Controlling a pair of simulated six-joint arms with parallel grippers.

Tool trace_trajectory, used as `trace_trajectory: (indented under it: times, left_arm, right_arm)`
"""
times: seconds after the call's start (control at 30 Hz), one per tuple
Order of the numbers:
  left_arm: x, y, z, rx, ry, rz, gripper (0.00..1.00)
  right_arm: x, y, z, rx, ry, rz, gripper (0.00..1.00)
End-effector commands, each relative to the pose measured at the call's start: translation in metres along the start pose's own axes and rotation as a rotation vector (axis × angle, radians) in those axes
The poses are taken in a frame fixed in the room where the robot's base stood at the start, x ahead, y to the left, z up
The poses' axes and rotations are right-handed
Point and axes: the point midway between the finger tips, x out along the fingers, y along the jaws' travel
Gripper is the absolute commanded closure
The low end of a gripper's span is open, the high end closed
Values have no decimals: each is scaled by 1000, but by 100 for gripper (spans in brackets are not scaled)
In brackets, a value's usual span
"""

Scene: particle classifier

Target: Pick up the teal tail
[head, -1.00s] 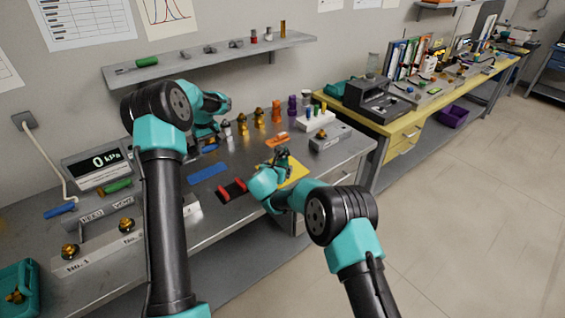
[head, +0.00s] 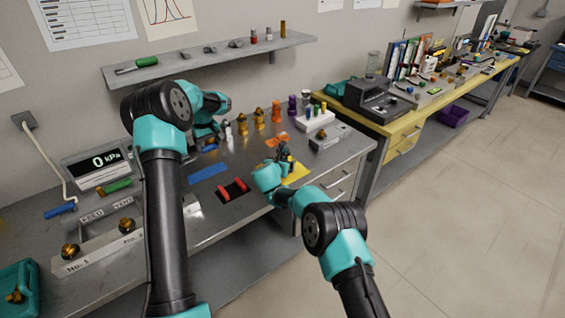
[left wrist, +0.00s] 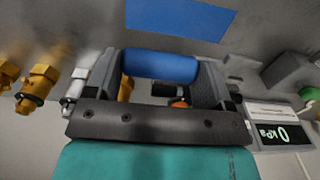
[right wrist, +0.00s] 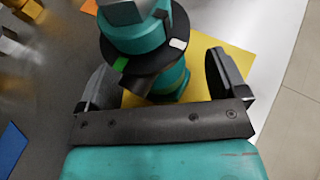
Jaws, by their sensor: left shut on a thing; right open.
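A teal part (right wrist: 172,82) stands over the yellow mat (right wrist: 236,62) in the right wrist view. Above it is a dark flange with a green and a white mark, then more teal and a grey top. I cannot tell where the tail begins. My right gripper (right wrist: 158,66) is open, its fingers on either side of the teal part, with gaps visible. In the head view, the right gripper (head: 286,165) hides much of the part. My left gripper (left wrist: 160,78) is shut on a blue cylinder (left wrist: 160,66). In the head view, my left arm partly hides that gripper.
Red handles (head: 233,189) lie on a black mat right of a blue mat (head: 208,172). Brass fittings (head: 259,119) and a white rack (head: 315,120) stand behind. A pressure display (head: 95,165) is at left. The bench's front edge is close to my right arm.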

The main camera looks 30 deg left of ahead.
Motion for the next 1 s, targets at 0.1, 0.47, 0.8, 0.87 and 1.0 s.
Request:
trace_trajectory:
  times: [0.1,0.47,0.8,0.87,1.0]
  left_arm:
    - [0,0,0,0,1,0,81]
    - [0,0,0,0,1,0,81]
    - [0,0,0,0,1,0,81]
    - [0,0,0,0,0,0,81]
    - [0,0,0,0,1,0,81]
  right_arm:
    - [0,0,0,0,0,0,9]
    - [0,0,0,0,0,0,13]
    - [0,0,0,0,1,0,46]
    - [0,0,0,0,1,0,52]
    - [0,0,0,0,1,0,65]
